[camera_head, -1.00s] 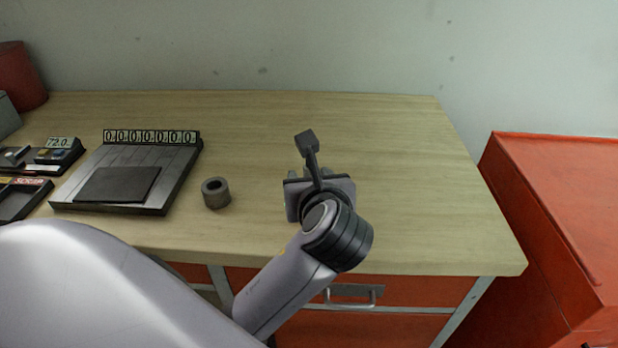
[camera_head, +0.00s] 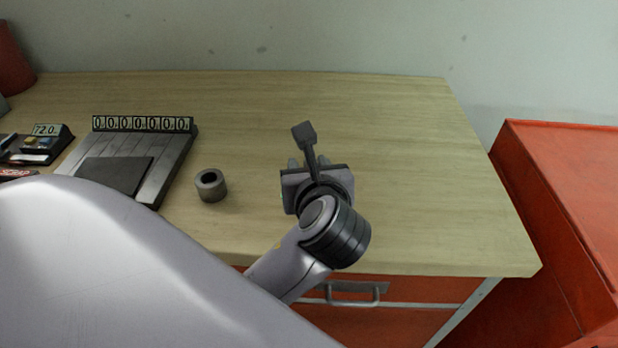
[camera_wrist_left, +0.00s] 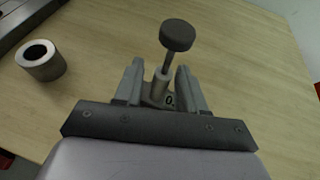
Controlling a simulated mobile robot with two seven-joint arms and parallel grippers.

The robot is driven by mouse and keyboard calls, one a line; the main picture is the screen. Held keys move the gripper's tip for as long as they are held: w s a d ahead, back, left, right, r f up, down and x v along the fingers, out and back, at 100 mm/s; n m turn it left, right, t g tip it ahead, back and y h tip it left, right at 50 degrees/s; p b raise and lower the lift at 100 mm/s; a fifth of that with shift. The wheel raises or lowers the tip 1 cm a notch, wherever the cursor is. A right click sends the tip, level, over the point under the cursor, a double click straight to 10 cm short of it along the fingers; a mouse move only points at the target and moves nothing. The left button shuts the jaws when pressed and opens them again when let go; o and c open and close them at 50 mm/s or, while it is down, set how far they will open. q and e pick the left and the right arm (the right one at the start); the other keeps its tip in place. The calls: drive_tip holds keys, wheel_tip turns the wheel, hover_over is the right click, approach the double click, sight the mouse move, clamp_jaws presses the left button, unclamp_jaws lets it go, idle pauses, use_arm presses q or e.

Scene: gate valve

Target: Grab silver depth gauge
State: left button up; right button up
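The silver depth gauge (camera_wrist_left: 160,90) shows in the left wrist view as a silver collar and rod with a dark round knob on top and a small display reading "0.". It stands between the two fingers of my left gripper (camera_wrist_left: 159,70), with a visible gap on each side of the collar. In the head view my left gripper (camera_head: 308,162) is over the right-middle of the table, fingers apart and pointing to the back. My right gripper is not in view.
A grey metal ring (camera_head: 211,186) stands on the wooden table (camera_head: 400,130), left of my gripper. A flat device with a row of zeros (camera_head: 142,125) and a smaller device reading 72.0 (camera_head: 46,131) lie further left. A red cabinet (camera_head: 560,190) is right.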

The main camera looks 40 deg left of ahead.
use_arm(q)
clamp_jaws()
